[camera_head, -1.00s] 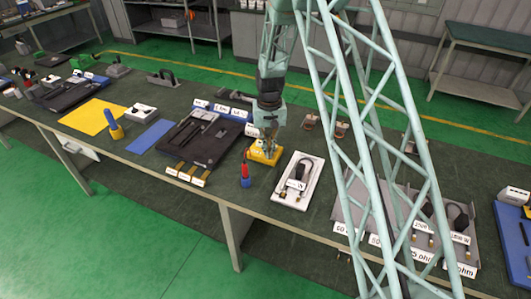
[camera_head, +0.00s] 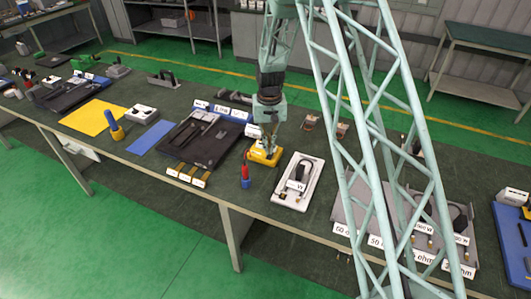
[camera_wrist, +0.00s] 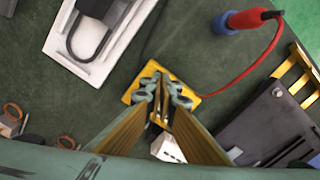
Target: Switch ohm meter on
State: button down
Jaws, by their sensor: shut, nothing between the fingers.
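The yellow meter (camera_head: 262,158) lies on the green bench and looks like the ohm meter. My gripper (camera_head: 268,148) is directly over it, pointing down, with its fingers shut and empty. In the wrist view my gripper (camera_wrist: 163,92) covers the middle of the yellow meter (camera_wrist: 133,90), so its switch and display cannot be made out. I cannot tell whether the fingertips touch it. A red lead (camera_wrist: 250,75) runs from the meter to a red and blue probe (camera_wrist: 228,22). The probe (camera_head: 245,177) stands just left of the meter.
A white tray (camera_head: 279,190) with a dark looped element is right of the meter. A grey rack (camera_head: 350,212) with several elements is farther right. Small brown-handled items (camera_head: 310,121) lie behind.

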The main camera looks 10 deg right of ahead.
jog(key=shift+r+p, duration=0.55)
jog(key=shift+r, duration=1.5)
jog(key=s+r+t+b, duration=0.1)
jog(key=s+r+b, duration=0.2)
jog(key=s+r, duration=0.95)
jog(key=s+r+t+b, duration=0.1)
jog(key=s+r+b, duration=0.1)
jog(key=s+r, duration=1.1)
jog(key=s+r+t+b, duration=0.1)
jog(key=s+r+b, duration=0.1)
jog(key=s, duration=1.2)
jog(key=s+r+n+t+b, duration=0.1)
jog(key=s+r+b, duration=0.2)
jog(key=s, duration=1.1)
jog(key=shift+s+r+b, duration=0.15)
jog(key=shift+s+b, duration=0.15)
jog(key=shift+s, duration=0.05)
